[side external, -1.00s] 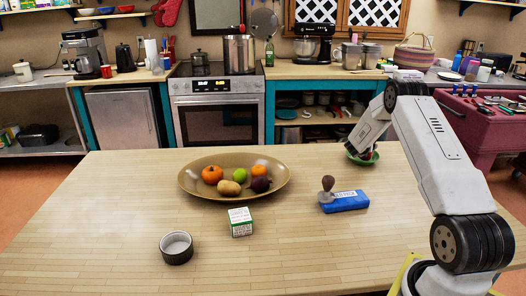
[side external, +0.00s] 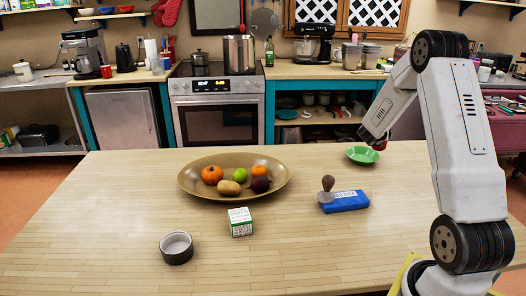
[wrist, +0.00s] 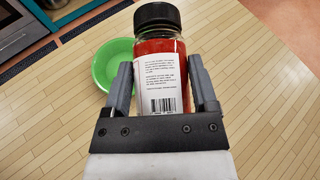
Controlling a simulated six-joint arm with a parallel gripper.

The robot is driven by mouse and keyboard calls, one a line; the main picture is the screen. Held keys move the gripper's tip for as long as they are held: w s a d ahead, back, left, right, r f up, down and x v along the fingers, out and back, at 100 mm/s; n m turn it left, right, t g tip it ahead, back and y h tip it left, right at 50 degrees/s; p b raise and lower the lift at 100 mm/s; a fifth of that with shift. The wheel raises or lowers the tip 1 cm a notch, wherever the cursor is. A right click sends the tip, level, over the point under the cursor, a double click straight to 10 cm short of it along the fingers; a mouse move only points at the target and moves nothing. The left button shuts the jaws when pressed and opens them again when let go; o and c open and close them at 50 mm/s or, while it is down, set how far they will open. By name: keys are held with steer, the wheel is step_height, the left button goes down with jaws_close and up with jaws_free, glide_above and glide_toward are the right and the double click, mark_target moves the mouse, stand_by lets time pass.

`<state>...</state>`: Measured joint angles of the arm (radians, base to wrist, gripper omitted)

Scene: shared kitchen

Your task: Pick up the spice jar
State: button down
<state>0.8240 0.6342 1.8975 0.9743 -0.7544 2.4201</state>
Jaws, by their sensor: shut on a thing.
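The spice jar (wrist: 160,75) has a black lid, red contents and a white label with a barcode. My gripper (wrist: 160,68) is shut on it, with one finger on each side of the jar. In the side view my gripper (side external: 374,138) is above the table's far right part, near the green bowl (side external: 362,155). Only a small red part of the jar (side external: 381,145) shows there; my arm hides the rest. In the wrist view the green bowl (wrist: 112,66) is behind and to the left of the jar.
A blue box (side external: 346,202) with a stamp-like object (side external: 327,188) stands nearer on the table (side external: 100,225). A large bowl (side external: 200,193) of fruit and vegetables, a small green-and-white carton (side external: 240,222) and a dark round dish (side external: 177,248) are further left. The table's front is clear.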

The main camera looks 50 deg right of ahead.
mark_target(385, 142)
steer(key=shift+s+a+r, duration=0.5)
steer(key=shift+s+a, duration=0.2)
steer(key=shift+a, duration=0.15)
steer(key=shift+s+a+r, duration=0.5)
steer(key=shift+s+a, duration=0.2)
steer(key=shift+a, duration=0.1)
